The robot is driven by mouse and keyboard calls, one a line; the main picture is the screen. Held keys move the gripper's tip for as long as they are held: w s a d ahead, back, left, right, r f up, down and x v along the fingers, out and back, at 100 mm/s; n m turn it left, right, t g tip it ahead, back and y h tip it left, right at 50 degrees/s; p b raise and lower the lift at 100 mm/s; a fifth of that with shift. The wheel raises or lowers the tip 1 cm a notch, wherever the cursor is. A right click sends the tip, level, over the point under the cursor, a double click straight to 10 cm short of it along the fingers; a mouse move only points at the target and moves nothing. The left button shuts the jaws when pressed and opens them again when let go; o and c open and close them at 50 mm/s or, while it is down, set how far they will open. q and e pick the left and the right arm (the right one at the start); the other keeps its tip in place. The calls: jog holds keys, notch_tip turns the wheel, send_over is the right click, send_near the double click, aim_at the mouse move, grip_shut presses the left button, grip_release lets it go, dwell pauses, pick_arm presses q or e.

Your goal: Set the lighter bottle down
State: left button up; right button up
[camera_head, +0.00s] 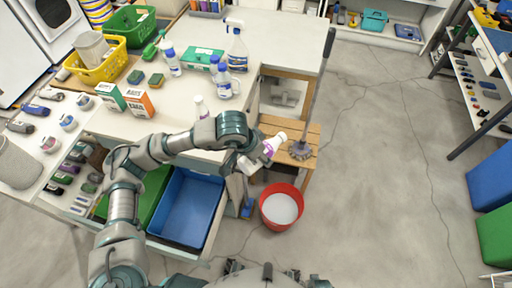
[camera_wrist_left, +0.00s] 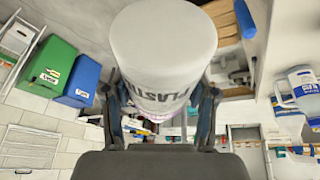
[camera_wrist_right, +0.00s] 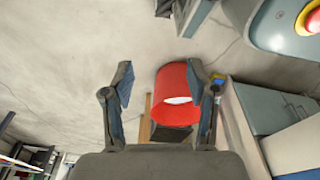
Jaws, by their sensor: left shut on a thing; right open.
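A white bottle with a purple label (camera_head: 268,150) is held in my left gripper (camera_head: 254,160), tilted, in the air beyond the counter's right edge. In the left wrist view the bottle's wide white end (camera_wrist_left: 165,42) fills the space between the fingers of the left gripper (camera_wrist_left: 160,110). A similar white bottle (camera_head: 201,107) stands on the counter (camera_head: 285,38), partly hidden behind my left arm. The frames do not show which bottle is lighter. My right gripper (camera_wrist_right: 162,85) is open and empty in the right wrist view, with the red bucket (camera_wrist_right: 178,95) beyond its fingers.
Blue-capped bottles (camera_head: 222,82), cartons (camera_head: 138,103) and baskets (camera_head: 98,67) occupy the counter. A blue bin (camera_head: 187,207) sits in front.

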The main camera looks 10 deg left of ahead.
jog(key=w+a+r+m+y, duration=0.2)
jog(key=w+a+r, duration=0.15)
jog(key=w, duration=0.45)
jog(key=w+a+r+m+y, duration=0.15)
jog(key=w+a, duration=0.25)
jog(key=w, duration=0.5)
jog(key=m+g+y, duration=0.3)
jog(key=g+y, duration=0.3)
jog(key=g, duration=0.1)
send_near(283, 134)
jog(key=f, duration=0.1)
jog(key=x, duration=1.2)
jog(key=shift+w+a+f, duration=0.2)
jog(key=shift+a+f, duration=0.05)
